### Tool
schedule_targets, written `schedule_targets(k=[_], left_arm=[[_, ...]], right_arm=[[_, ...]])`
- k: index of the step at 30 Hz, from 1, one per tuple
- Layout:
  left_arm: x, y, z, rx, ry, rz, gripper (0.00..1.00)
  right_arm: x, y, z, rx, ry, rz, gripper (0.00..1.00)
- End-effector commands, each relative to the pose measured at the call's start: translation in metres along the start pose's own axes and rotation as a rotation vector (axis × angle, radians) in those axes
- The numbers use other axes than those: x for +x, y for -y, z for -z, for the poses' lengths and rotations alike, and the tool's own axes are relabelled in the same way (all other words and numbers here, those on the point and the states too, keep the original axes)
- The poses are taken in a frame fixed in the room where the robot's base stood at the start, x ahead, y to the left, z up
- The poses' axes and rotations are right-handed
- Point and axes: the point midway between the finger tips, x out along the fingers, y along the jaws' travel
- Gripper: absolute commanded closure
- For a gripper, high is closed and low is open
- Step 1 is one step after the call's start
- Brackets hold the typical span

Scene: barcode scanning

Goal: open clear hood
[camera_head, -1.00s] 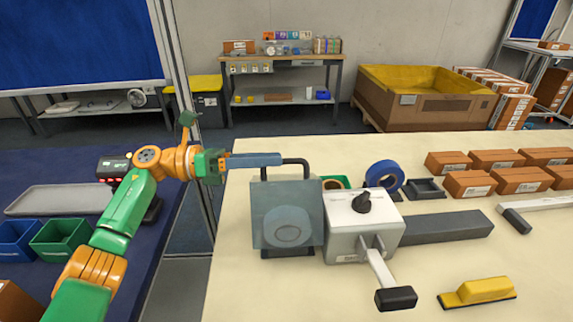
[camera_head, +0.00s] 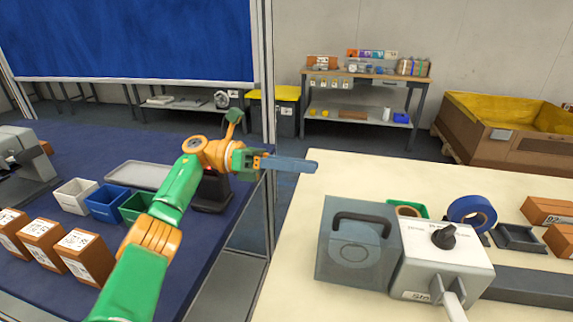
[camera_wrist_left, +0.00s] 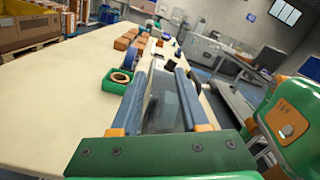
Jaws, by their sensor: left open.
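The clear hood (camera_head: 330,245) is a grey translucent box left of the white control box (camera_head: 440,262) on the cream table. A round disc shows through it. Its dark bar handle (camera_head: 364,216) shows in front of the upper part of the panel. My left gripper (camera_head: 314,165) is above and to the left of the hood, apart from the handle, with its fingers pointing right. In the left wrist view the open fingers (camera_wrist_left: 160,70) frame the hood (camera_wrist_left: 160,103), which lies beyond them. I cannot tell the hood's exact tilt. My right gripper is out of view.
A blue tape roll (camera_head: 472,212), a green bin (camera_head: 406,208) and a dark tray (camera_head: 518,239) stand behind the control box. A metal post (camera_head: 268,80) stands behind my left gripper. The cream table's far left corner is clear.

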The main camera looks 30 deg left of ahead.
Motion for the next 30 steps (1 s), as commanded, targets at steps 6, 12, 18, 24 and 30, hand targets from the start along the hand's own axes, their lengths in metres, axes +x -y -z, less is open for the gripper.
schedule_targets(k=[6, 12, 18, 24, 30], left_arm=[[-0.021, -0.001, -0.002, -0.001, 0.002, -0.003, 0.55], [-0.033, 0.001, 0.0, -0.001, 0.002, 0.0, 0.55], [-0.033, 0.001, 0.0, 0.0, 0.001, 0.001, 0.55], [-0.033, 0.001, 0.0, 0.0, 0.001, 0.001, 0.55], [-0.033, 0.001, 0.0, 0.0, 0.001, 0.001, 0.55]], right_arm=[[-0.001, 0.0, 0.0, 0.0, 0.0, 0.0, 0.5], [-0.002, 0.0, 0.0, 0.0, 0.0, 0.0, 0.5], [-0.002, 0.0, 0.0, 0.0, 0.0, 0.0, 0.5], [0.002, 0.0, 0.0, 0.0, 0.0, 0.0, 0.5], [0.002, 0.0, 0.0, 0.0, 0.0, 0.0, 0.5]])
